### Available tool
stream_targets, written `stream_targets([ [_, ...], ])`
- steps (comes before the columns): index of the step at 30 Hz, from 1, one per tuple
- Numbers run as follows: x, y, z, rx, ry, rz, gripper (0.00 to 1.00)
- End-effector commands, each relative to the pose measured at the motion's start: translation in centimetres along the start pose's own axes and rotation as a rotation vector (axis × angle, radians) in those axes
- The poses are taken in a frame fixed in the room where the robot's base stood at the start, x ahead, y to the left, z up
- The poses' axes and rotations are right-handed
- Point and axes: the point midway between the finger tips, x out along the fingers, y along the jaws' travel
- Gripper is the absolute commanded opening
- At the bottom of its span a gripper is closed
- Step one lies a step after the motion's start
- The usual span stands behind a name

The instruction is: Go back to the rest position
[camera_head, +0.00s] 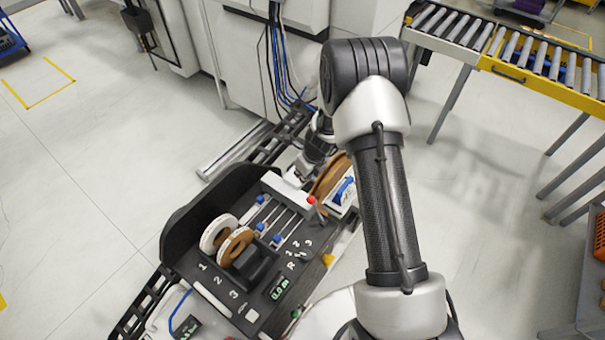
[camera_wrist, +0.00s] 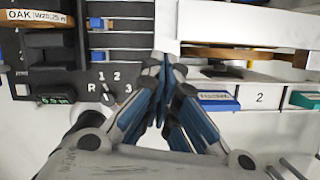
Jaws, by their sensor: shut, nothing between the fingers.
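My gripper (camera_wrist: 163,72) shows in the wrist view with its two fingers closed together at the tips and nothing between them. It is in front of the edge banding machine's panel, close to the dial marked 1, 2, 3 and R (camera_wrist: 108,88). In the head view my arm reaches down to the far side of the machine (camera_head: 225,262). The gripper there (camera_head: 305,172) is small and partly hidden by my own arm, near the white block and the brown roll.
The panel carries a white and a brown roll (camera_head: 236,246), blue sliders (camera_head: 277,238) and a green display (camera_head: 279,288). A roll labelled OAK (camera_wrist: 38,18) shows in the wrist view. A roller conveyor (camera_head: 510,55) stands at right. Cables hang from a cabinet (camera_head: 262,50) behind.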

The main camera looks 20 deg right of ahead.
Motion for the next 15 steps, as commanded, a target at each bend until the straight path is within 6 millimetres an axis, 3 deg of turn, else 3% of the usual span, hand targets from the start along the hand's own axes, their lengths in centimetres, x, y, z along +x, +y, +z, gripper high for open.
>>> stream_targets([
  [10, -0.2, 0.0, 0.2, -0.014, -0.004, 0.0, 0.0],
  [15, -3.3, 0.9, 1.8, -0.219, -0.039, 0.004, 0.0],
])
